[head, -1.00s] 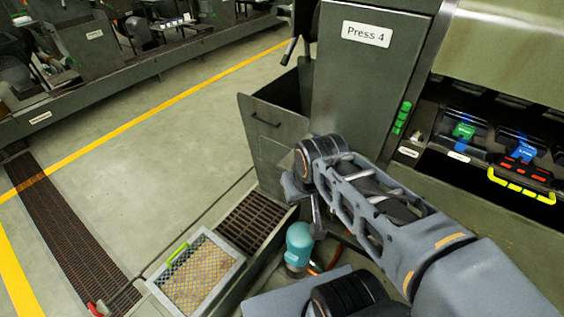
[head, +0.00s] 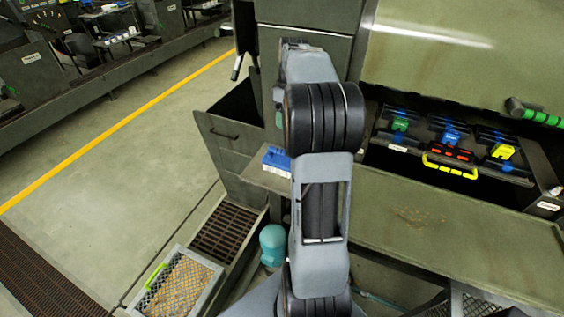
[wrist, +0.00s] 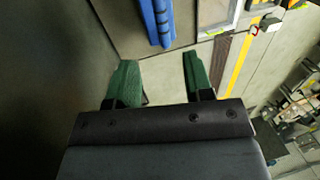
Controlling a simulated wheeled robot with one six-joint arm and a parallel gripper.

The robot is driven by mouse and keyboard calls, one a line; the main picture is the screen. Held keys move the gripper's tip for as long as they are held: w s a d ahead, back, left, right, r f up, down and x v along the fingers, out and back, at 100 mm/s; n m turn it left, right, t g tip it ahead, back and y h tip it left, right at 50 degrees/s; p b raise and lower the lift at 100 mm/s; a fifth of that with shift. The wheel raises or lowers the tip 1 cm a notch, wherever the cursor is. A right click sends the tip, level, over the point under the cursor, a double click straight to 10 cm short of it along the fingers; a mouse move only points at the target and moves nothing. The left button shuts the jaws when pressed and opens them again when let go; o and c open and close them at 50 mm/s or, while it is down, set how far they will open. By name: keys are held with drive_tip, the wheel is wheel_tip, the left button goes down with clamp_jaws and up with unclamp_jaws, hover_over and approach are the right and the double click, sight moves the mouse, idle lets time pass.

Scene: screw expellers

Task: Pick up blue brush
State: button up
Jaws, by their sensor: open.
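My gripper (wrist: 160,66) shows in the wrist view as two green fingers, apart with nothing between them. A long blue object (wrist: 157,20), which may be the blue brush, is at the top edge of the wrist view, beyond the fingertips and not touching them. Its upper end is cut off. In the head view a blue and white object (head: 277,159) sits at the press's edge, just left of my arm; I cannot tell whether it is the same thing. My arm hides most of my gripper there.
A dark open bin (head: 225,133) stands left of the press. A teal rounded object (head: 272,246) and a grey mesh-topped crate (head: 203,289) are low down. A shelf with colored tools (head: 450,165) is at right. The floor at left is clear.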

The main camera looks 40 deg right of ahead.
sight(283, 151)
drive_tip(key=f, duration=0.4)
drive_tip(key=a+f+p, duration=0.1)
drive_tip(key=f, duration=0.3)
drive_tip(key=s+a+f, duration=0.1)
drive_tip(key=f, duration=0.2)
drive_tip(key=shift+s+a+f+p, duration=0.1)
drive_tip(key=shift+a+f+p, duration=0.05)
drive_tip(key=shift+f+p, duration=0.25)
drive_tip(key=shift+c, duration=0.4)
clamp_jaws()
